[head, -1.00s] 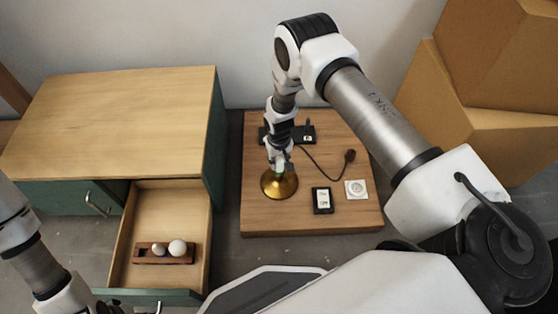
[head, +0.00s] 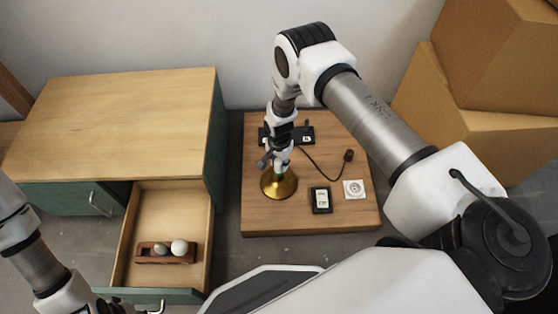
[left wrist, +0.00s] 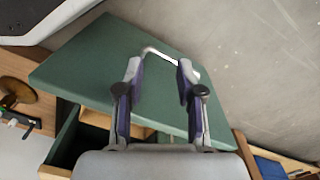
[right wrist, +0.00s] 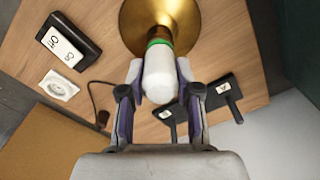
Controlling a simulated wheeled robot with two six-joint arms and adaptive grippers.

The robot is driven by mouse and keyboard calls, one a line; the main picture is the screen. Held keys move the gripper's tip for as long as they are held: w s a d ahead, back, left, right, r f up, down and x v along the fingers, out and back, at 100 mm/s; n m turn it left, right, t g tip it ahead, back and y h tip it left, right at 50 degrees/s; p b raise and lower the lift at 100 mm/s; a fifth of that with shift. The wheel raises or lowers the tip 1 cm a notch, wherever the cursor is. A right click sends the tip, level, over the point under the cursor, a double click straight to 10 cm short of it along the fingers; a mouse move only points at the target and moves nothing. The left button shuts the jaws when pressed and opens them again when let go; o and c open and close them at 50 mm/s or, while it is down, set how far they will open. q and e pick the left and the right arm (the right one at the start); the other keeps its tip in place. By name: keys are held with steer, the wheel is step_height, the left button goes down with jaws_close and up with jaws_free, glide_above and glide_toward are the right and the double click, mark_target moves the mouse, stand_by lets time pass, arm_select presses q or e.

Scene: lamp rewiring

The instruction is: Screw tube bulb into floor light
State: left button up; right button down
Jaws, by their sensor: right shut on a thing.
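The white tube bulb (right wrist: 160,75) stands at the brass floor light (right wrist: 140,25), with a green band at its lower end. Whether its thread is seated cannot be told. In the head view the floor light's round brass base (head: 279,186) stands on the wooden board. My right gripper (right wrist: 158,72) is shut on the bulb from above, one finger on each side; in the head view the gripper (head: 281,163) hides most of the bulb. My left gripper (left wrist: 160,65) is open, its fingers apart near the metal handle (left wrist: 165,54) of the green drawer front.
The wooden board (head: 325,222) also holds a switch box (head: 321,200), a white socket (head: 354,189), a plug on a cord (head: 348,156) and a black fixture. The open drawer (head: 190,215) holds a wooden rack (head: 150,259) with two round bulbs. Cardboard boxes (head: 480,135) stand right.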

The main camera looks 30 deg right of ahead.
steer(key=m, duration=0.4)
steer(key=shift+s+p, duration=0.1)
steer(key=shift+p, duration=0.25)
steer(key=shift+m, duration=0.8)
steer(key=shift+m, duration=1)
steer(key=m, duration=0.3)
steer(key=shift+s+p, duration=0.1)
steer(key=shift+p, duration=0.3)
steer(key=c, duration=0.7)
jaws_free()
steer(key=shift+f, duration=0.1)
